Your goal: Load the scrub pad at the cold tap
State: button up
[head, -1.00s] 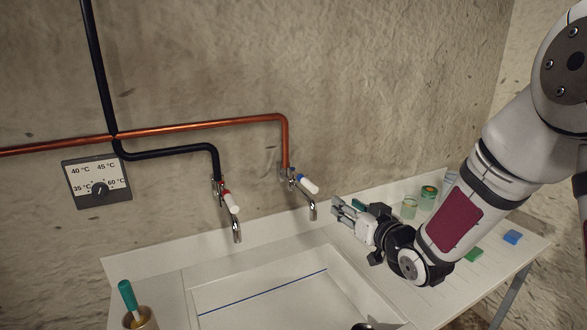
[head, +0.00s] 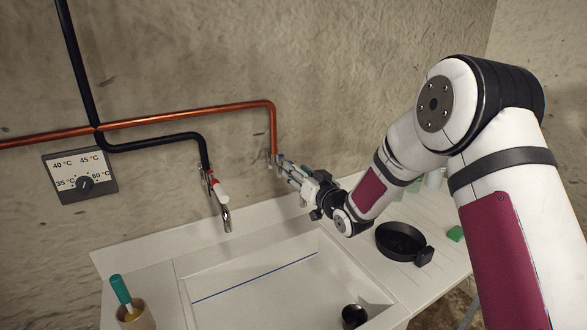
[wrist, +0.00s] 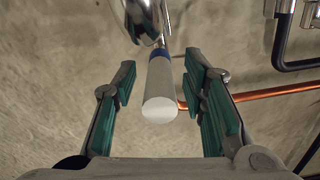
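The cold tap is on the wall at the end of the copper pipe. In the wrist view its white handle (wrist: 160,95) with a blue ring lies between my gripper's (wrist: 160,82) two green-padded fingers. The fingers are open, with a gap on both sides of the handle. In the head view my gripper (head: 282,164) reaches the wall there and hides most of the tap. A small green block (head: 455,233), possibly the scrub pad, lies on the right counter. I cannot tell for sure that it is the pad.
The red-marked tap (head: 219,190) is left of my gripper. The white sink (head: 265,285) lies below, with a dark cup (head: 354,318) at its front right. A black pan (head: 402,241) sits on the counter. A green-handled tool (head: 121,290) stands in a holder at left.

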aim_at(297, 167)
jog(key=shift+x, duration=1.25)
jog(key=shift+c, duration=0.6)
grip_shut()
jog(key=shift+w+d+n+g+y+b, duration=0.45)
jog(key=shift+w+n+g+y+b, duration=0.35)
jog(key=shift+b, duration=0.45)
jog(key=shift+s+d+n+g+y+b, duration=0.15)
jog(key=shift+s+n+g+y+b, duration=0.15)
jog(key=shift+y+b, duration=0.35)
jog(key=shift+r, duration=0.1)
